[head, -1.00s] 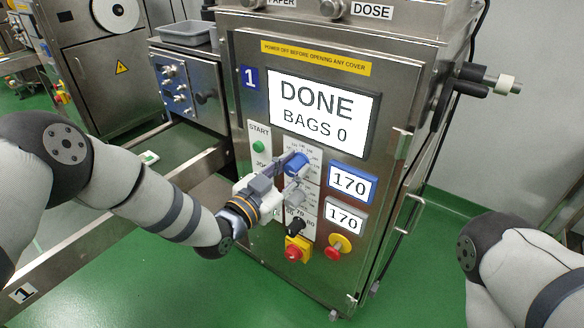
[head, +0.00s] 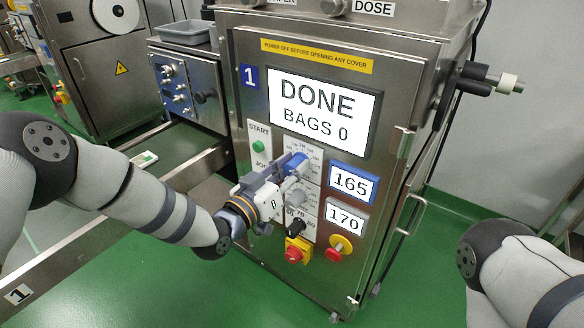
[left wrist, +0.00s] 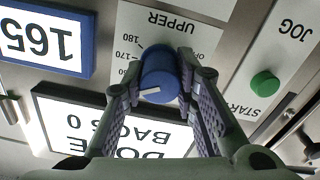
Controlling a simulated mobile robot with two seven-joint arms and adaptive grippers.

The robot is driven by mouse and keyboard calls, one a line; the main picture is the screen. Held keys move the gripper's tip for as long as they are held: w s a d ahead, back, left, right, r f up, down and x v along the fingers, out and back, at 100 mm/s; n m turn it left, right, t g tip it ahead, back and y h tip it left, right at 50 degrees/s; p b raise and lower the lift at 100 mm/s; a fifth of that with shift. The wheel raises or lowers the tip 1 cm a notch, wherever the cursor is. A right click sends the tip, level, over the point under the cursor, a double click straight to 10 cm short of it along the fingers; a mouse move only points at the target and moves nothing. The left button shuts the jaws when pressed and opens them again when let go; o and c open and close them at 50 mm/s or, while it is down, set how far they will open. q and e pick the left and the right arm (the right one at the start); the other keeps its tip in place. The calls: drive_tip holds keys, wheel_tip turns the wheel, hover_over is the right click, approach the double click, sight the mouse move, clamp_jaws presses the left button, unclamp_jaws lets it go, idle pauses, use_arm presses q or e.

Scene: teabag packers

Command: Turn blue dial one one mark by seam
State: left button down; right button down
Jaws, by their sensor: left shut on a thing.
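The blue dial (head: 294,163) is on the front panel of machine 1, beside a printed scale. It also shows in the left wrist view (left wrist: 160,75), with a white pointer line and the marks 180 and 170 and a partly covered lower one beside it. My left gripper (head: 284,170) is shut on the blue dial. In the left wrist view its fingers (left wrist: 163,92) lie on both sides of the knob. The blue-framed display (head: 351,184) reads 165. My right gripper is out of view; only my right arm shows at the lower right.
A grey dial (head: 293,193) sits just below the blue one, close to my left gripper. A grey-framed display (head: 345,216) reads 170. The main screen (head: 322,113) reads DONE, BAGS 0.

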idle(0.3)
use_arm(q)
drive_tip(key=c, duration=1.3)
unclamp_jaws()
drive_tip(key=shift+s+a, duration=0.1)
drive_tip(key=v, duration=1.1)
drive_tip(key=shift+s+a, duration=0.2)
drive_tip(key=shift+s, duration=0.15)
